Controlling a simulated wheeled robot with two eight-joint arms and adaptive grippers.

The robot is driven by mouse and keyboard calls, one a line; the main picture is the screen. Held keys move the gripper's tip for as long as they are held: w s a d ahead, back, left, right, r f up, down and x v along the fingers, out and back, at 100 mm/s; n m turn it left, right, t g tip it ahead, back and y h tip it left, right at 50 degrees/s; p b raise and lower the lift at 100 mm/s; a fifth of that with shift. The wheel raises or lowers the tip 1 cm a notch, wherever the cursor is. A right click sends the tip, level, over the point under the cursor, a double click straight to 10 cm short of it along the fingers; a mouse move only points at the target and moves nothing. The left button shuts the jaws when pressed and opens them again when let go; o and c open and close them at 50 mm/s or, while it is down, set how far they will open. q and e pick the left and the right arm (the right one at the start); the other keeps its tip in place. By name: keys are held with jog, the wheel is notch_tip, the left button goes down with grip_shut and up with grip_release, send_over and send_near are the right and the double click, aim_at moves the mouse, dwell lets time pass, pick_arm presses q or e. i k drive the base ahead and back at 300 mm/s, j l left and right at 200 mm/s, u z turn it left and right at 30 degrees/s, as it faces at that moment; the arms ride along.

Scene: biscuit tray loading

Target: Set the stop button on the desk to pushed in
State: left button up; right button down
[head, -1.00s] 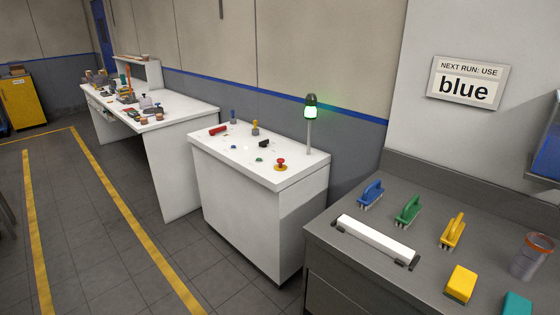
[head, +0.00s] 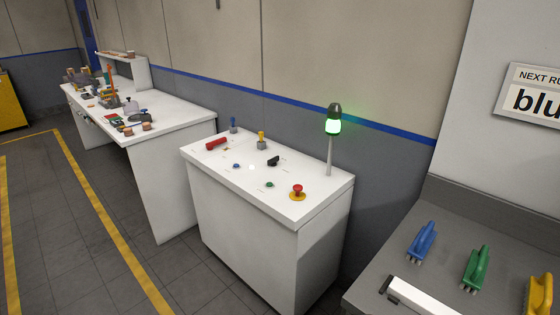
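The stop button (head: 297,189) is a red mushroom knob on a yellow base. It stands near the front right corner of the white desk (head: 245,202) in the head view. Its red cap shows above the yellow base, but at this distance I cannot tell whether it is pushed in. A signal lamp (head: 333,126) on a pole at the desk's right back glows green. Neither of my grippers is in view.
The desk also carries a red handle (head: 216,144), a yellow lever (head: 262,140), a black switch (head: 273,161), a blue button (head: 236,166) and a green button (head: 269,184). A grey counter with brushes (head: 421,241) stands right. Floor in front is clear.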

aim_at(298, 188)
jog(key=i+j, duration=0.2)
jog(key=i, duration=0.35)
jog(key=i+j, duration=0.2)
jog(key=i, duration=0.35)
jog(key=i+j+u, duration=0.1)
jog(key=i+j, duration=0.15)
jog(key=i, duration=0.3)
